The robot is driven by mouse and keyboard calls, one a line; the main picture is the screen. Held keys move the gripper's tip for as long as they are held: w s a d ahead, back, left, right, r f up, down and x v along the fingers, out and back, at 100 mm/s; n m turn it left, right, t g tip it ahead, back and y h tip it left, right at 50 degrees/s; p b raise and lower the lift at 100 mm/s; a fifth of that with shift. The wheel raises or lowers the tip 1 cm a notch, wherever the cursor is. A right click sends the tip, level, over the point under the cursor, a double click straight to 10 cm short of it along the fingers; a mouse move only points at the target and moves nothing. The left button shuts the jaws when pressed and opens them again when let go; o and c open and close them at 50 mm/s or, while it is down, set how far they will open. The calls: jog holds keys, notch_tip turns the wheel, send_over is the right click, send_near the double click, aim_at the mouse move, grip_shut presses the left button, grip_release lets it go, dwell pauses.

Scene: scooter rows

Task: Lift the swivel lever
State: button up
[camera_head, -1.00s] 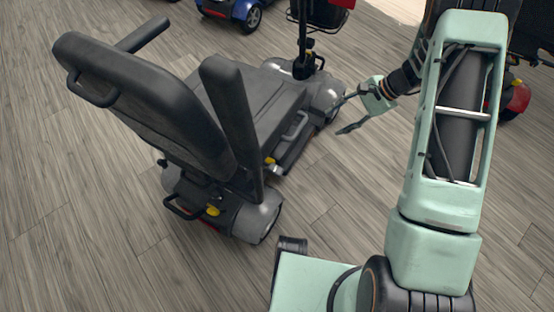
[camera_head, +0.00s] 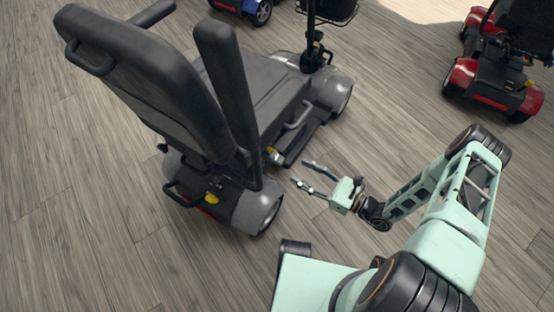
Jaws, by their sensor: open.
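The grey scooter stands at left centre, with its black seat (camera_head: 150,85) turned mostly away from me. A small yellow-tipped part (camera_head: 271,151), which may be the swivel lever, shows low at the seat's right side, above the rear wheel. Another yellow part (camera_head: 212,197) sits at the scooter's rear. My gripper (camera_head: 299,172) is open and empty, its two dark fingers pointing left toward the first yellow part. A short gap seems to lie between them; the height difference is hard to tell. The armrest and seat hide part of the seat base.
The armrest (camera_head: 227,95) rises tall just left of the yellow-tipped part. The rear wheel (camera_head: 262,212) and a grey side handle (camera_head: 298,115) are close to my gripper. A red scooter (camera_head: 492,80) stands at upper right.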

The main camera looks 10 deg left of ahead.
aim_at(277, 158)
jog(key=b+x, duration=0.1)
jog(key=x, duration=0.9)
jog(key=shift+a+b, duration=0.2)
jog(key=shift+b, duration=0.1)
grip_shut()
